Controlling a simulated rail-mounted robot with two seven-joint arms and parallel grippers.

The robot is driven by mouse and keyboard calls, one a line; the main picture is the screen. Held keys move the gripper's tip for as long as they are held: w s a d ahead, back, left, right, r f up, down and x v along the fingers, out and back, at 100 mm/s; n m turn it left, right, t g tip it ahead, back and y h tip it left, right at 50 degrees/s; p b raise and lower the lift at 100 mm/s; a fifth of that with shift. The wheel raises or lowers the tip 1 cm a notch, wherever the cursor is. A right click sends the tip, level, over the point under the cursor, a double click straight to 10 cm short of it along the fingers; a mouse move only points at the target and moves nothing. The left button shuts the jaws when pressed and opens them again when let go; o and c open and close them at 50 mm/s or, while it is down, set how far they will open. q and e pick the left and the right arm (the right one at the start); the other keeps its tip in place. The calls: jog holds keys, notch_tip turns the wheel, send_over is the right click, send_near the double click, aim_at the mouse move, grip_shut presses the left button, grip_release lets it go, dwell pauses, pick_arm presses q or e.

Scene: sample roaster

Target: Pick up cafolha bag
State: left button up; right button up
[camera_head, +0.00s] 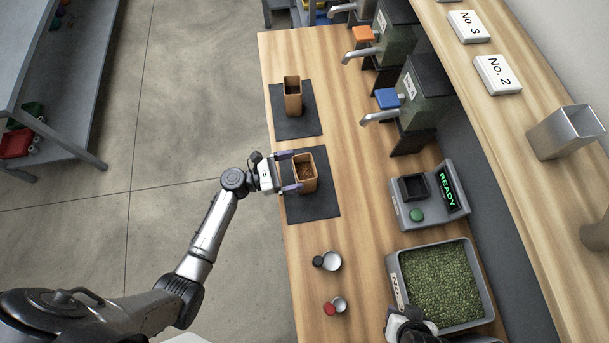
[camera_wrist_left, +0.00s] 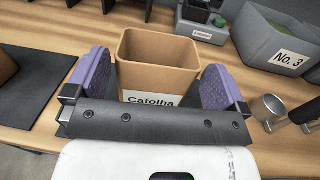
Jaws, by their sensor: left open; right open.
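The cafolha bag (camera_head: 305,174) is an open-topped brown box-shaped bag on a dark mat (camera_head: 313,206), with brown contents visible in the head view. In the left wrist view the bag (camera_wrist_left: 158,62) stands upright and its white label reads "Cafolha". My left gripper (camera_head: 288,173) is open, with its purple finger pads on either side of the bag; a small gap shows beside each pad in the wrist view (camera_wrist_left: 158,85). My right gripper (camera_head: 412,325) is at the bottom of the head view, by the tray of green beans, its fingers not clearly visible.
A second brown bag (camera_head: 292,92) stands on another dark mat (camera_head: 296,124) farther back. A scale reading READY (camera_head: 432,215), a tray of green beans (camera_head: 394,264) and small scoops (camera_head: 331,261) are on the wooden counter. Dispensers (camera_head: 425,97) line the right side.

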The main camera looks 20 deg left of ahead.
pick_arm(q)
jog(key=x, duration=0.4)
jog(key=shift+b, duration=0.4)
jog(key=shift+c, duration=0.5)
jog(key=c, duration=0.6)
